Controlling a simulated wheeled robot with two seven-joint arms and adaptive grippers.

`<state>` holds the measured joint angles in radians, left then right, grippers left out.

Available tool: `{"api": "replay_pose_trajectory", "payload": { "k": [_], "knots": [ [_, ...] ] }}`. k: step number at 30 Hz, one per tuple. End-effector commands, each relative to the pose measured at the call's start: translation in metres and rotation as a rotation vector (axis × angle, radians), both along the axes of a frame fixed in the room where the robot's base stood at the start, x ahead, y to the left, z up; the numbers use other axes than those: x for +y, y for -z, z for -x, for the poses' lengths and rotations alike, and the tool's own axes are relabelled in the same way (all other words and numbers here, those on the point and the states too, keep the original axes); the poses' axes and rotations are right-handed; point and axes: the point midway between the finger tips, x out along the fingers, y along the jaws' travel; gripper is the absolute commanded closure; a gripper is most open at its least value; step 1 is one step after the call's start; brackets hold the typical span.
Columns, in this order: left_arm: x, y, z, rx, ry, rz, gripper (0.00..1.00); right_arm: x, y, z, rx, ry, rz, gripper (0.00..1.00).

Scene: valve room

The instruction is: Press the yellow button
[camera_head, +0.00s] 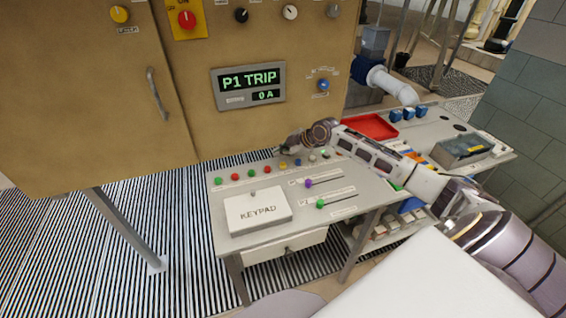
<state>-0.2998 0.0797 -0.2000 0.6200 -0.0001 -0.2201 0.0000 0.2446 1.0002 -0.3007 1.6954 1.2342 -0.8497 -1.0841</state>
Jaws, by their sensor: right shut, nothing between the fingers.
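The small yellow button (283,165) is in the row of coloured buttons along the back of the sloping desk panel (300,213). A red button (267,169) is to its left and a blue one (298,162) to its right. My right gripper (281,149) reaches in from the right, shut and empty. Its fingertips point left and appear just above and behind the yellow button in the picture, without visible contact. The exact height gap cannot be told. My left gripper is not in view.
A white KEYPAD box (257,212) and two sliders, purple (308,183) and green (320,204), are on the desk. A tan cabinet (190,130) with a P1 TRIP display (249,86) stands behind. A red tray (370,127) lies on the right-hand table.

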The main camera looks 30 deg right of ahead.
Motion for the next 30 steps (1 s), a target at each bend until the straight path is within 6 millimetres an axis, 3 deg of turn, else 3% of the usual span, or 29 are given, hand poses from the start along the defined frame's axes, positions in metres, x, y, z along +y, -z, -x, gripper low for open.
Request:
{"api": "replay_pose_trajectory", "payload": {
  "k": [12, 30],
  "knots": [
    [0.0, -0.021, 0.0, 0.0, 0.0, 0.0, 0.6, 0.0, -0.026, 0.0, -0.001, 0.001, 0.0, 1.0],
    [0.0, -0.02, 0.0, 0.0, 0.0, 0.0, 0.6, 0.0, -0.026, 0.0, 0.0, 0.0, 0.0, 1.0]
  ]
}}
